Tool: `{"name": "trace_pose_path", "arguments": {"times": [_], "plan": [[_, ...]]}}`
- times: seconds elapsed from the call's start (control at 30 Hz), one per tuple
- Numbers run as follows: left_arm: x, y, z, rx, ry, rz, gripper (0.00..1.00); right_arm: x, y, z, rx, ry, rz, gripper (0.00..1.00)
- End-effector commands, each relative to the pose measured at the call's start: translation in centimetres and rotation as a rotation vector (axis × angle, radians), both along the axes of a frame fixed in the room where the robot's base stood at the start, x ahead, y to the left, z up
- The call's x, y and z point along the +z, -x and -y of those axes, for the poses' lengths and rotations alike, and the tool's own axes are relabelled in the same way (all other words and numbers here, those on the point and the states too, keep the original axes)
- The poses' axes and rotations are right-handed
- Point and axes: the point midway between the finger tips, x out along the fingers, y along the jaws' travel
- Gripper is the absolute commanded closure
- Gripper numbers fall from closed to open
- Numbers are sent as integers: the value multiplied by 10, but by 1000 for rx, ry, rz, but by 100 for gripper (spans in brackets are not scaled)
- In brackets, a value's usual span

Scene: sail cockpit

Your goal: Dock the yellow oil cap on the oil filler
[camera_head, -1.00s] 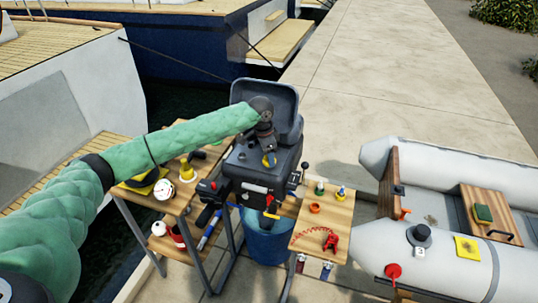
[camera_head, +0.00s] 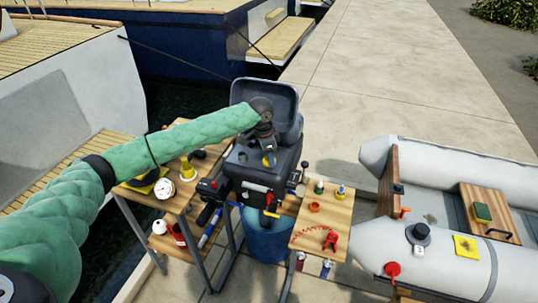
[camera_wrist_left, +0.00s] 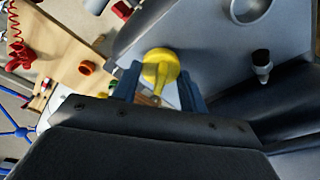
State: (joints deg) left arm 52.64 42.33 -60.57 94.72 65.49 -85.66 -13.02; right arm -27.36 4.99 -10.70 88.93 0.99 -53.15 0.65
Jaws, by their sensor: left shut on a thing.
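My left gripper (camera_head: 267,148) is over the grey outboard engine (camera_head: 255,172), below its raised cowl. It is shut on the yellow oil cap (camera_head: 269,160), which shows just under the fingers. In the left wrist view the cap (camera_wrist_left: 160,64) sits between the two blue-grey fingers (camera_wrist_left: 158,88), its round head outward. The cap appears over the engine's grey top; I cannot tell whether it touches it. A round ringed opening (camera_wrist_left: 250,10) shows at the top of the wrist view; I cannot tell whether it is the oil filler. My right gripper is not in view.
The raised cowl (camera_head: 262,92) stands close behind the gripper. A left wooden table holds a white gauge (camera_head: 165,189) and a yellow item (camera_head: 187,170). A right wooden table (camera_head: 325,212) holds small bottles and a red coiled cord. A blue bucket (camera_head: 266,243) stands below the engine.

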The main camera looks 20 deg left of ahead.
Motion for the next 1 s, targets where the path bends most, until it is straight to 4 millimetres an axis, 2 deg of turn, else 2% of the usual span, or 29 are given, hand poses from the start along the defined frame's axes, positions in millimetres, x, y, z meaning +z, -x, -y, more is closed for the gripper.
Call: {"name": "trace_pose_path", "arguments": {"times": [0.53,0.57,0.6,1.0], "plan": [[-9,0,0,0,-1,-1,79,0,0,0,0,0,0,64],[-9,0,0,0,0,0,51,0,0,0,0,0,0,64],[-9,0,0,0,0,0,48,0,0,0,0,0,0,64],[-9,0,0,0,0,0,48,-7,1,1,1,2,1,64]]}}
